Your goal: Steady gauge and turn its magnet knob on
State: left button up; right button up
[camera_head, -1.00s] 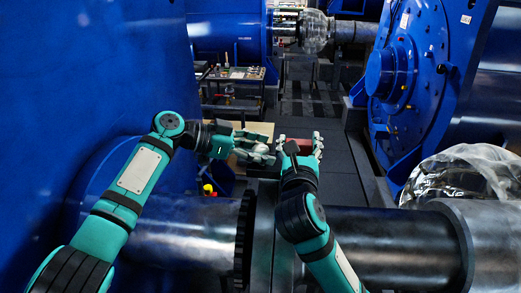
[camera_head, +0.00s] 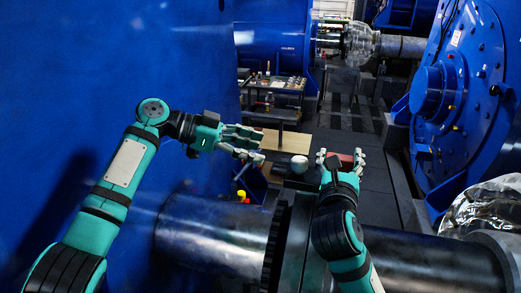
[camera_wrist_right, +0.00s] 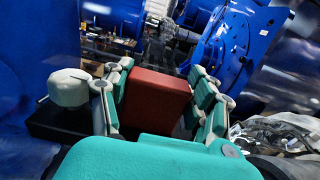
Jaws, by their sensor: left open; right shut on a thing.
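A red block (camera_head: 346,159), which looks like part of the gauge, sits between the fingers of my right gripper (camera_head: 340,156). My right gripper is shut on this red block, which is also in the right wrist view (camera_wrist_right: 157,100). A pale, rounded knob (camera_head: 299,163) stands left of the right gripper. In the right wrist view the knob (camera_wrist_right: 68,88) is left of the fingers, above a dark base (camera_wrist_right: 60,123). My left gripper (camera_head: 258,146) is open and empty, left of the knob and apart from it. The knob's setting cannot be read.
A large metal shaft (camera_head: 215,232) with a toothed ring (camera_head: 276,243) runs below the grippers. A blue motor wall fills the left, and a blue flanged housing (camera_head: 455,95) stands right. A tool cart (camera_head: 274,85) is behind. Clear wrapping (camera_head: 482,207) lies at lower right.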

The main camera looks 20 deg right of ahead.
jog(key=o, duration=1.4)
